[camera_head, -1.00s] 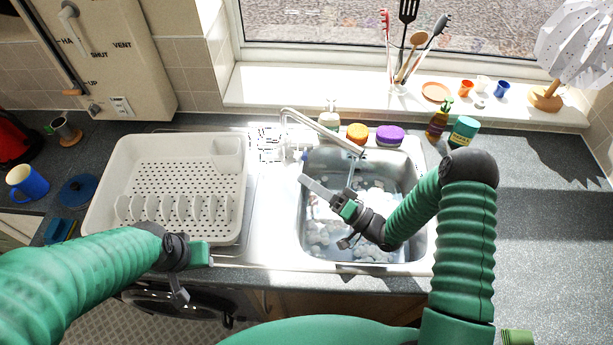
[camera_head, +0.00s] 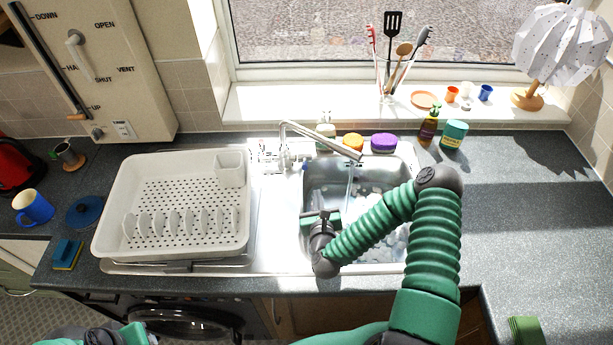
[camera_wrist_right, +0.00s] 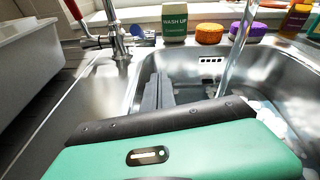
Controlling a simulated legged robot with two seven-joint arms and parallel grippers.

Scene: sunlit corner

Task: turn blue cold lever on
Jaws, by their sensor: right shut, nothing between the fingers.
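The metal tap (camera_head: 284,145) stands behind the sink, its spout reaching right over the basin. The blue cold lever (camera_wrist_right: 143,32) shows beside the tap's column in the right wrist view, with a small blue tip (camera_head: 304,168) in the head view. A red lever (camera_wrist_right: 73,9) is on the tap's other side. A stream of water (camera_head: 349,180) falls from the spout. My right gripper (camera_head: 319,217) is shut and empty over the sink's left side, in front of and apart from the blue lever. My left gripper (camera_head: 135,335) is partly cut off at the bottom left.
A white dish rack (camera_head: 115,215) stands left of the sink. The right worktop is mostly clear.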

